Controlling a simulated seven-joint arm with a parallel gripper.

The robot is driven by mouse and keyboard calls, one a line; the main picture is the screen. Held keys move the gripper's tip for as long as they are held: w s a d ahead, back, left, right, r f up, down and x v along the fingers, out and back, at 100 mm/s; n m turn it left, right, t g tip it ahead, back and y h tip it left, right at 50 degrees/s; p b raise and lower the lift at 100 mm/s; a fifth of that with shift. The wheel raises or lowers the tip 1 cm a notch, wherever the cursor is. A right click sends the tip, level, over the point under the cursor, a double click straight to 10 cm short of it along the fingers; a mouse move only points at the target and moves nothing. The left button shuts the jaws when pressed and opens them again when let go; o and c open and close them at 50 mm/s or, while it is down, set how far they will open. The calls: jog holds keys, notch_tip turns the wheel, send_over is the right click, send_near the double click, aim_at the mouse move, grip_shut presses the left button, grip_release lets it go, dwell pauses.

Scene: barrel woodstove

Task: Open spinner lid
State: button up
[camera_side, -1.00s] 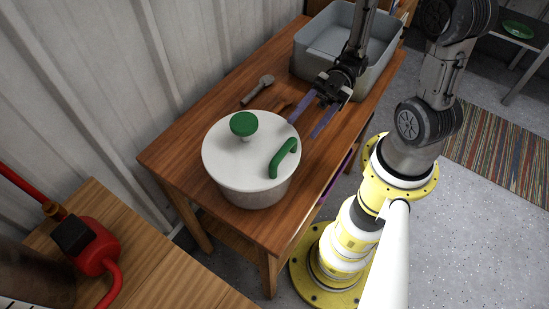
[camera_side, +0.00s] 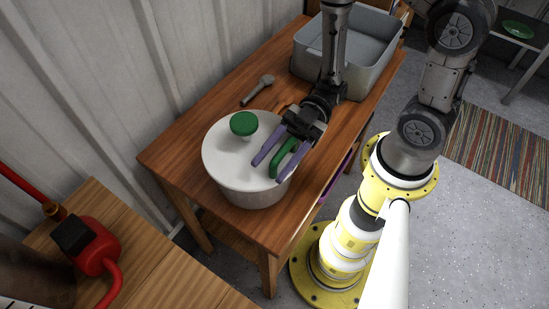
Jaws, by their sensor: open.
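The salad spinner (camera_side: 250,193) is a white round bowl on the wooden table, with its white lid (camera_side: 222,155) on top. A round green knob (camera_side: 243,123) stands near the lid's back middle. A green curved handle (camera_side: 287,157) stands at the lid's right side. My gripper (camera_side: 266,170) is open, its two purple fingers over the right part of the lid. The green handle shows between the fingers, one on each side. Whether the fingers touch the handle or the lid cannot be told.
The wooden table (camera_side: 185,160) also holds a grey bin (camera_side: 310,62) at the back and a metal utensil (camera_side: 258,90) behind the spinner. A corrugated wall runs along the left. A red object (camera_side: 97,240) sits on another wooden surface at lower left.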

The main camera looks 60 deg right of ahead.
jog(key=shift+a, duration=0.1)
grip_shut()
jog(key=shift+w, duration=0.1)
dwell(1.3)
